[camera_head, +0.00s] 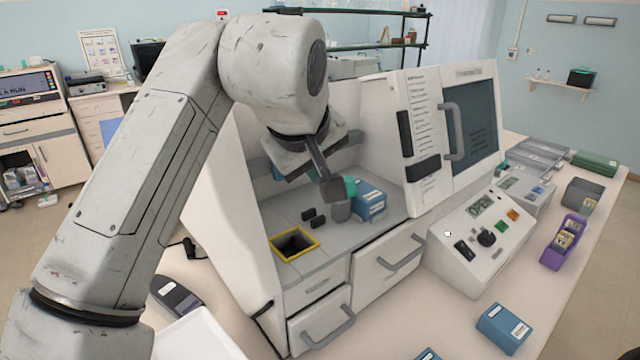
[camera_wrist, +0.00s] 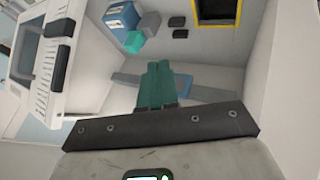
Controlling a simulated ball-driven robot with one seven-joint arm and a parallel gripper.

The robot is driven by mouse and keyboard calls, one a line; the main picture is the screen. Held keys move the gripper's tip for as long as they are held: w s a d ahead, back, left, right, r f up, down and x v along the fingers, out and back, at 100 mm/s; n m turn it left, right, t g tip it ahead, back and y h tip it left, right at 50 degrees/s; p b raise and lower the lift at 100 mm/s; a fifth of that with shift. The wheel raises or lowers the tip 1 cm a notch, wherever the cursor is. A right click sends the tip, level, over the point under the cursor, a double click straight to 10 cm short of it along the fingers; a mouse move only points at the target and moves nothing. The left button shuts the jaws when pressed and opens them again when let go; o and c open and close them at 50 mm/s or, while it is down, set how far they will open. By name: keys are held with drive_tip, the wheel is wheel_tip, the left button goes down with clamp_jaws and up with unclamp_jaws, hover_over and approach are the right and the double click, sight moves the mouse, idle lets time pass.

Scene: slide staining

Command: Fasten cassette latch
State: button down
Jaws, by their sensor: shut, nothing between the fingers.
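A blue box (camera_head: 370,204) with a white label stands in the open recess of the white machine. It also shows at the top of the wrist view (camera_wrist: 117,15). A teal piece (camera_wrist: 134,42) and a grey round piece (camera_wrist: 151,22) are close beside it. I cannot tell which part is the cassette latch. My gripper's teal fingers (camera_wrist: 158,84) are shut and empty, apart from the blue box. Behind them in the wrist view is a blue-grey bar (camera_wrist: 195,88); contact with it cannot be told. My arm partly hides the recess in the head view.
A yellow-rimmed square opening (camera_head: 295,244) and two small black blocks (camera_head: 314,217) are on the recess floor. The machine's screen door (camera_head: 470,120) and control panel (camera_head: 485,235) are to the right. A purple rack (camera_head: 563,242) and another blue box (camera_head: 503,328) stand on the bench.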

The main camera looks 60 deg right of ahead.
drive_tip(key=shift+v, duration=1.3)
